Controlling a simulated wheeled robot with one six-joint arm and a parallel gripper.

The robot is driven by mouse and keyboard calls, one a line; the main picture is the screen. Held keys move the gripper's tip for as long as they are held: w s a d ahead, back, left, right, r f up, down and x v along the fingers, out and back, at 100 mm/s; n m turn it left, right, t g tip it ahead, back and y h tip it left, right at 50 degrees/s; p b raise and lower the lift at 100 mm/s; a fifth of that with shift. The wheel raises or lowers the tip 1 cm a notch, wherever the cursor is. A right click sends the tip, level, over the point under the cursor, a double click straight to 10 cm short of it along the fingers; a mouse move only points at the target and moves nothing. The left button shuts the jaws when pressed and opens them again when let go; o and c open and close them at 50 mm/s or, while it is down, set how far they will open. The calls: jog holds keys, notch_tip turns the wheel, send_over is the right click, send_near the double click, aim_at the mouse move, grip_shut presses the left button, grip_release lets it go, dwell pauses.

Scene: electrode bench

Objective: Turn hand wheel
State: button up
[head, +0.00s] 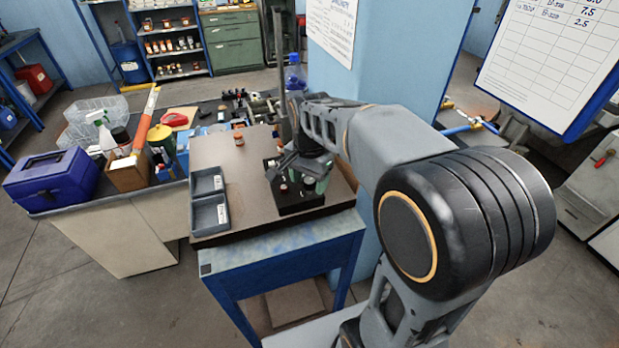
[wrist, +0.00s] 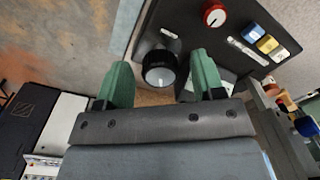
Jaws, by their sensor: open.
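A round black knob with a grey face and a light mark (wrist: 160,68), which looks like the hand wheel, sits at the edge of a black control panel (wrist: 185,30). My gripper (wrist: 162,80) has two green fingers, open, one on each side of this knob in the wrist view. Gaps show between the knob and both fingers, so it is not gripped. In the head view my gripper (head: 308,178) is over the black panel box (head: 297,204) on the brown bench top; there the arm and fingers hide most of the knob.
The panel also bears a red dial (wrist: 214,15), a blue button (wrist: 253,33), a yellow button (wrist: 267,44) and a white button. Two grey trays (head: 209,213) lie on the bench left of the panel. A small jar (head: 239,138) and an upright post (head: 281,75) stand behind.

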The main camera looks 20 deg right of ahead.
aim_at(310, 181)
notch_tip(310, 181, up, 14)
jog(key=shift+b, duration=0.3)
jog(key=shift+s+d+f, duration=0.1)
dwell(0.4)
